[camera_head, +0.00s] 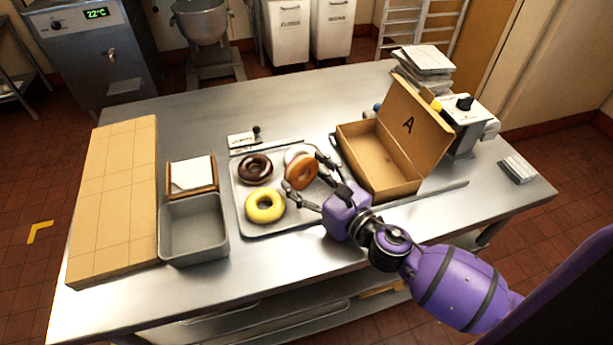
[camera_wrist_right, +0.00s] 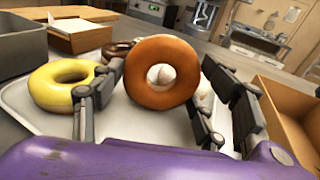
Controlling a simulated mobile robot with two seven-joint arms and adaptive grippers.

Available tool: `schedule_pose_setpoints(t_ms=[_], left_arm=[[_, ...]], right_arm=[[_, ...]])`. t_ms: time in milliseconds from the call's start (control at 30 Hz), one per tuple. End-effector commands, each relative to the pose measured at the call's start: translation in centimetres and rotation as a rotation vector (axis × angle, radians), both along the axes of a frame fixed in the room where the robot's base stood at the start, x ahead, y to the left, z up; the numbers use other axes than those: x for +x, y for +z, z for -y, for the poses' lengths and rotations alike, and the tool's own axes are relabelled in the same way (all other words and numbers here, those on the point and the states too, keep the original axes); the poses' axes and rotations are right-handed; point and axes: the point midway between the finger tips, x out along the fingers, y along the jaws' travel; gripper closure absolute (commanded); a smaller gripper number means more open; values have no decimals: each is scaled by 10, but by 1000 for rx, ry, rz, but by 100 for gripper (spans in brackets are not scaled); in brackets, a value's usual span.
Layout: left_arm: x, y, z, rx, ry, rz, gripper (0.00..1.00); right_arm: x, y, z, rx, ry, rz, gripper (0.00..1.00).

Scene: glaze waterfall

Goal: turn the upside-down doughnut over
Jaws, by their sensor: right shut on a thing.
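My right gripper (camera_head: 306,178) is shut on a plain brown doughnut (camera_head: 302,173) over the right part of a metal tray (camera_head: 240,216). In the right wrist view the brown doughnut (camera_wrist_right: 162,98) is tilted up on edge, its bare brown face toward the camera, between the fingers (camera_wrist_right: 163,95). I cannot tell whether its lower edge touches the tray. A white-glazed doughnut (camera_head: 296,152) is partly hidden behind it. A dark chocolate doughnut (camera_head: 256,169) and a yellow doughnut (camera_head: 265,206) lie flat on the tray. My left gripper is not in view.
An open cardboard box (camera_head: 381,165) with its lid marked "A" (camera_head: 410,122) stands right of the tray. A grey bin (camera_head: 194,233) and a small wooden holder with white paper (camera_head: 192,174) stand to the left. The table's back left is clear.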

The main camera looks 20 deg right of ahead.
Motion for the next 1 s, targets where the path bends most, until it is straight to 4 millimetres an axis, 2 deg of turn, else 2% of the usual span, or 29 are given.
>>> schedule_pose_setpoints(t_ms=[100,133,300,533,567,633,1000], left_arm=[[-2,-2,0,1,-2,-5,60],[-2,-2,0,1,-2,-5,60],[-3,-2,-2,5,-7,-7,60],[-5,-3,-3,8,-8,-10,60],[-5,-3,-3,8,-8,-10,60],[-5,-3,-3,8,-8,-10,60],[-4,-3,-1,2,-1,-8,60]], right_arm=[[0,-2,0,0,0,-1,63],[0,-1,0,1,0,0,30],[0,-1,0,0,0,0,11],[0,-1,0,0,0,-1,11],[0,-1,0,0,0,-1,9],[0,-1,0,0,0,-1,0],[0,-2,0,0,0,-1,0]])
